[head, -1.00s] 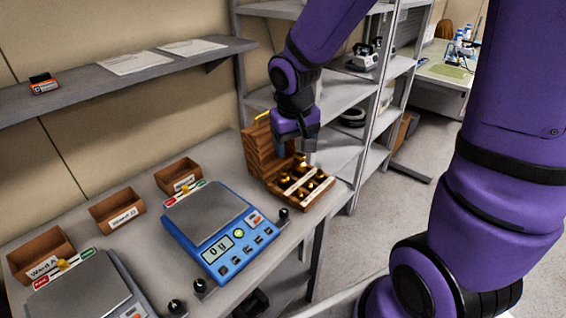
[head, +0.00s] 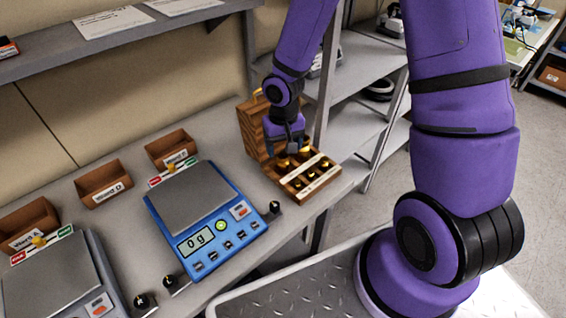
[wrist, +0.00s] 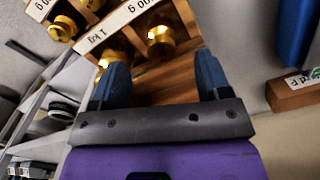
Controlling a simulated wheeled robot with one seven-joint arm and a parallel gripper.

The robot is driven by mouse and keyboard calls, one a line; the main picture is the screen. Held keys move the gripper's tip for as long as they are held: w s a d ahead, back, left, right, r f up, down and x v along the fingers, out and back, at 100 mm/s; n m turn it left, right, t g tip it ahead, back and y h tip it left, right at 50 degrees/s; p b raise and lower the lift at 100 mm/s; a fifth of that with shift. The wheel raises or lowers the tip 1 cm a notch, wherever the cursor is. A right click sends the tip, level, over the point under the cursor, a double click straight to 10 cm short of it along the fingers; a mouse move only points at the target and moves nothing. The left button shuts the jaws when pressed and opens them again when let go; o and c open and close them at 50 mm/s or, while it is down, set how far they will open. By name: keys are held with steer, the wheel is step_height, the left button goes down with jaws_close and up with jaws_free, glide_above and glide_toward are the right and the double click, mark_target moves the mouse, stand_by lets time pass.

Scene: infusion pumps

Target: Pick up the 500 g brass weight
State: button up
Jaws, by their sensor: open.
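The wooden weight box (head: 322,190) stands open on the bench with brass weights in its compartments. In the wrist view, a brass weight (wrist: 160,40) sits beside a label ending in "00 g", whose first digit is cut off; it appears to be the 500 g weight. In the head view it seems to be the left weight (head: 283,161) of the back row. My gripper (head: 287,150) is just above the back row, pointing down. In the wrist view its blue fingers (wrist: 158,82) are apart with only wood between them. The 1 kg weight (wrist: 106,66) is by the left finger, partly hidden.
The blue scale (head: 205,215) reads 0 g, left of the box. Another scale (head: 60,280) is at the lower left. Small wooden trays (head: 104,183) line the back. The box's raised lid (head: 250,128) stands behind the weights, and metal shelving (head: 365,135) is to the right.

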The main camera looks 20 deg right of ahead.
mark_target(282, 155)
steer(key=shift+w+f, duration=0.2)
steer(key=shift+f, duration=3.05)
steer(key=shift+c, duration=0.4)
jaws_close()
